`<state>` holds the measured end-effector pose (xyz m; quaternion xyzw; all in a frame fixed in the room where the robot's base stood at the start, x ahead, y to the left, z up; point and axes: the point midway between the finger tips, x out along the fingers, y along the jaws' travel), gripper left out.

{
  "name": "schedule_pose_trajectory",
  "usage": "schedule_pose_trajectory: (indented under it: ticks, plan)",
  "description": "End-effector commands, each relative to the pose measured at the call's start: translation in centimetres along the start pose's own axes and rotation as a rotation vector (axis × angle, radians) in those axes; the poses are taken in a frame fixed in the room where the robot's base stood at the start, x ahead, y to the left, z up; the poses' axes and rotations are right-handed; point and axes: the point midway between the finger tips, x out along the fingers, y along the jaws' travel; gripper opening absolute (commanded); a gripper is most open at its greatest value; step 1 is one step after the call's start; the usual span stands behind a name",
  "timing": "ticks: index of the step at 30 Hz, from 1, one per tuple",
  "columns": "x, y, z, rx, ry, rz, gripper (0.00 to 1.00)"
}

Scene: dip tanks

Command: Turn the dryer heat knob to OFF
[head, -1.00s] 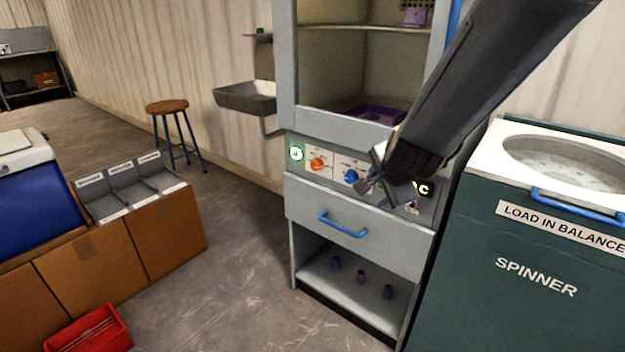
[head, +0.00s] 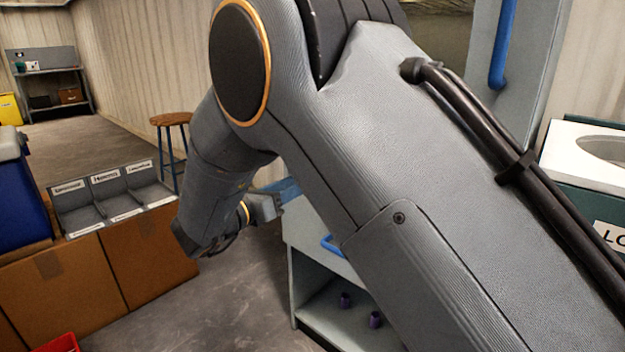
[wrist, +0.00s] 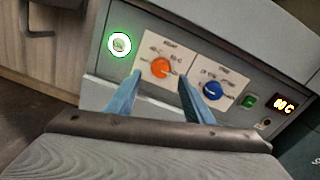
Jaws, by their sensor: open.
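The dryer's control panel (wrist: 235,95) fills the wrist view, tilted. It bears an orange knob (wrist: 160,67) on a white label plate and a blue knob (wrist: 212,90) on a second plate. The orange knob's plate seems to carry temperature markings, but the print is too blurred to read its setting surely. My gripper (wrist: 159,79) is open, with its two blue fingers apart on either side of the view just below the orange knob. It appears lined up with that knob; contact cannot be told. In the head view my arm hides the knobs, and the gripper (head: 283,191) shows only partly.
A round green-ringed light (wrist: 119,43) sits left of the orange knob; a green switch (wrist: 249,101) and lit display (wrist: 285,104) sit right. In the head view, boxes with grey bins (head: 110,200) stand left, and the spinner (head: 585,165) stands right.

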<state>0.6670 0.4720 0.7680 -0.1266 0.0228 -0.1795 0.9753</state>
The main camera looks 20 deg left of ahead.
Motion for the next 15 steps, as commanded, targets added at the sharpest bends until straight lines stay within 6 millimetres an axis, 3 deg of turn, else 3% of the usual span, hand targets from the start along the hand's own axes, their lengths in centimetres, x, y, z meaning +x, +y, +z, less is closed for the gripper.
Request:
schedule_pose_trajectory:
  ticks: [6, 15]
  plan:
    - [3.8, -0.2, -0.1, -0.001, 0.001, -0.004, 0.47]
    - [6.0, 0.0, 0.0, -0.003, 0.000, 0.002, 0.47]
